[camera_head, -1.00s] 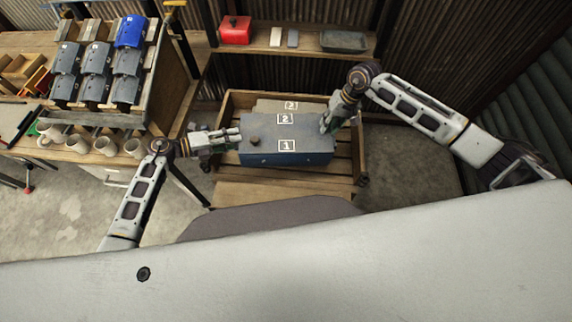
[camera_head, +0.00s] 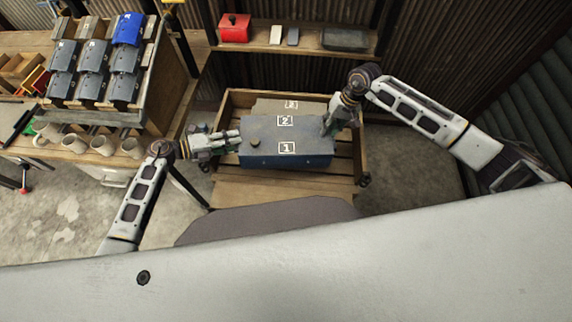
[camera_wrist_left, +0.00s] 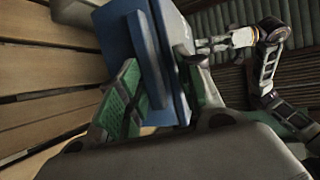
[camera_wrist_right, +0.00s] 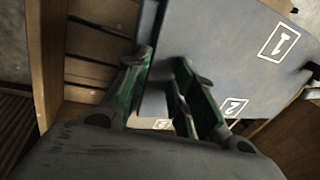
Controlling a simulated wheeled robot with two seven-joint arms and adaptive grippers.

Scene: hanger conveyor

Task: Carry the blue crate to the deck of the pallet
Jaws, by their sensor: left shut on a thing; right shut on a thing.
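A grey lidded thing (camera_head: 275,106) with a partly hidden label lies behind the crate. A shelf (camera_head: 265,48) behind holds a red box (camera_head: 235,28) and a dark tray (camera_head: 345,39). A bench with mugs (camera_head: 103,145) and a rack (camera_head: 112,116) of grey and blue parts stands left.

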